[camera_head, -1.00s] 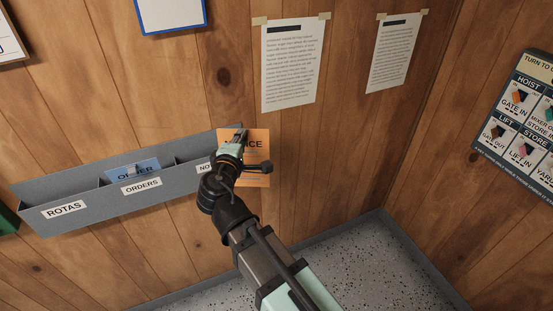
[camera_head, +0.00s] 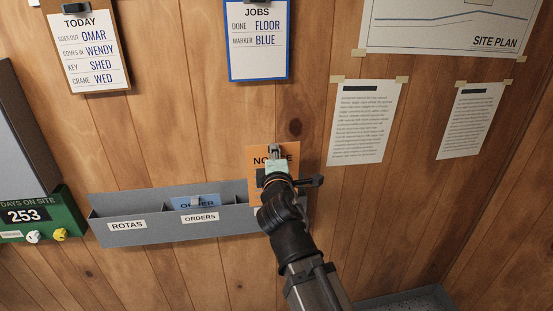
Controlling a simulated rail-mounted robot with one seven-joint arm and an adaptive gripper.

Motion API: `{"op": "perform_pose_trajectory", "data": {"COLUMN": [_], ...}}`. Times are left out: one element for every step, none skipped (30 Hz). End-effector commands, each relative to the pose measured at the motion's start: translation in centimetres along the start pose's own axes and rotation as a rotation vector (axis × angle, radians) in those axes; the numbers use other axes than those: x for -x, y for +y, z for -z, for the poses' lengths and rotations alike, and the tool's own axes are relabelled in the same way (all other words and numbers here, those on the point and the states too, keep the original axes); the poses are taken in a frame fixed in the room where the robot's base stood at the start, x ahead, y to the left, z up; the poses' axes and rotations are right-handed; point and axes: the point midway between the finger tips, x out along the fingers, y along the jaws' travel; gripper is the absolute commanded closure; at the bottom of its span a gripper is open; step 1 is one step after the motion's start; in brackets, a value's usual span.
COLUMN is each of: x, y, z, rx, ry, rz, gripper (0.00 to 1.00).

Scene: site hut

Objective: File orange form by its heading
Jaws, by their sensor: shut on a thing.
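The orange form (camera_head: 256,157) is headed with a word partly hidden by my gripper; "NO" and "CE" show. My gripper (camera_head: 275,152) is shut on its upper part and holds it upright, in front of the right end of the grey wall rack (camera_head: 160,234). The rack has compartments labelled ROTAS (camera_head: 127,225) and ORDERS (camera_head: 200,217); my arm hides the right compartment's label. A blue form (camera_head: 196,203) headed ORDER stands in the ORDERS compartment. I cannot tell whether the orange form's lower edge is inside the rack.
A TODAY clipboard (camera_head: 100,60) and a JOBS clipboard (camera_head: 256,45) hang above. Taped sheets (camera_head: 362,122) and a site plan (camera_head: 440,22) are on the right. A green days-on-site box (camera_head: 32,215) is left of the rack.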

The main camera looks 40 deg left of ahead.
Motion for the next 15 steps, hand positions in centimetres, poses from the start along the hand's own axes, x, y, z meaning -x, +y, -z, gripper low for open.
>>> {"op": "perform_pose_trajectory", "data": {"x": [-0.6,-0.9,-1.2,-1.4,-1.7,-2.0,-2.2,-2.5,-2.8,-3.0,-3.3,-3.6,-3.9,-4.1,-4.4], "y": [-0.1,-0.1,-0.1,-0.1,-0.2,-0.2,-0.2,-0.2,-0.3,-0.3,-0.3,-0.3,-0.3,-0.4,-0.4], "z": [0.1,0.1,0.2,0.2,0.2,0.3,0.3,0.3,0.4,0.4,0.4,0.5,0.5,0.5,0.5], "rx": [0.000,0.000,0.000,0.000,0.000,0.000,0.000,0.000,0.000,0.000,0.000,0.000,0.000,-0.001,-0.001], "ry": [0.000,0.000,0.000,0.000,0.000,0.000,0.000,0.000,0.000,0.000,0.000,-0.001,-0.001,-0.001,-0.001], "rz": [0.000,0.000,0.000,0.000,0.000,0.000,0.000,0.000,0.000,0.000,0.000,0.000,0.000,0.000,0.000], "gripper": [1.00,1.00,1.00,1.00,1.00,1.00,1.00,1.00,1.00,1.00,1.00,1.00,1.00,1.00,1.00]}}
